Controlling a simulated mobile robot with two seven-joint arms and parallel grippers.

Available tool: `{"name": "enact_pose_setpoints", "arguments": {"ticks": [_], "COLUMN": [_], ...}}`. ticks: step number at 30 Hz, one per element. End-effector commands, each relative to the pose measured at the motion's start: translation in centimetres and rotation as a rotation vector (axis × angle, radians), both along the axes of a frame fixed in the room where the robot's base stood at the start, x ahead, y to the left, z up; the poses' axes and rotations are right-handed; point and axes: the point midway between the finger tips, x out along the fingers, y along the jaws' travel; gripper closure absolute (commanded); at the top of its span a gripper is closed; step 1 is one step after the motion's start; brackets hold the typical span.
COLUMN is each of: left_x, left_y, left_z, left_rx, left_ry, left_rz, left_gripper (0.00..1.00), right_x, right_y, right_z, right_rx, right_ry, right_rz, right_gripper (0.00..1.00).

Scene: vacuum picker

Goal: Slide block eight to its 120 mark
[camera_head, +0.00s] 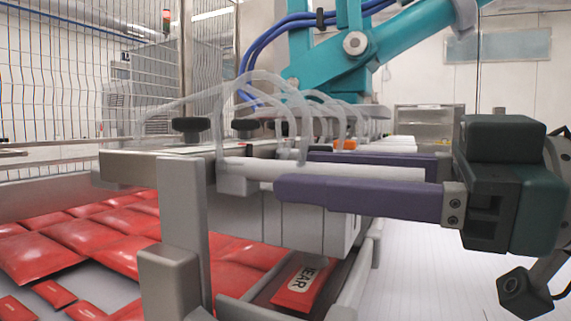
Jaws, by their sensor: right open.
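The vacuum picker's rail (150,170) runs away from me, with a row of blocks, clear hoses and black knobs (192,125) along it. No number or scale mark is readable, so I cannot tell which block is eight. My right gripper (294,172) comes in from the right with two long purple fingers, open. A pale round bar (330,170) shows between the fingers in the picture; I cannot tell whether they touch it. The near finger hides part of the blocks behind it. My left gripper is not in view.
Red packets (85,235) lie below the rail at left. One labelled packet (304,283) lies in a channel under the rail. A grey post (175,235) stands close in front. A teal robot arm (390,40) hangs above. Wire fencing (70,85) stands at left.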

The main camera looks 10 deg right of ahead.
Motion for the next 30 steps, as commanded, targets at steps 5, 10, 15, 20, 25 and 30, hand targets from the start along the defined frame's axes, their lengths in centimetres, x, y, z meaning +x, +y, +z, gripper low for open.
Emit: {"name": "enact_pose_setpoints", "arguments": {"ticks": [5,10,15,20,25,30], "left_x": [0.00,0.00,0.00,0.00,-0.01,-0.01], "left_y": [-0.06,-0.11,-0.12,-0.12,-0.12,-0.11], "left_z": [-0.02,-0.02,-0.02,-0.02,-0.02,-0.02], "left_rx": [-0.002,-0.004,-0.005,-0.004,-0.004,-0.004], "left_ry": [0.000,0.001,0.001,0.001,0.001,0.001], "left_rz": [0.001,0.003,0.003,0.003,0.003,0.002], "left_gripper": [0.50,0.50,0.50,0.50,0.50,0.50], "right_x": [-0.01,-0.02,-0.02,-0.02,-0.02,-0.02], "right_y": [-0.02,-0.02,-0.03,-0.04,-0.04,-0.04], "right_z": [-0.01,0.00,0.01,0.01,0.02,0.02], "right_rx": [0.000,0.000,0.000,0.000,0.000,0.000], "right_ry": [0.000,0.000,0.000,0.000,0.000,0.000], "right_rz": [0.000,0.000,0.000,0.000,0.000,0.000], "right_gripper": [0.60,0.79,0.98,1.00,1.00,1.00]}}
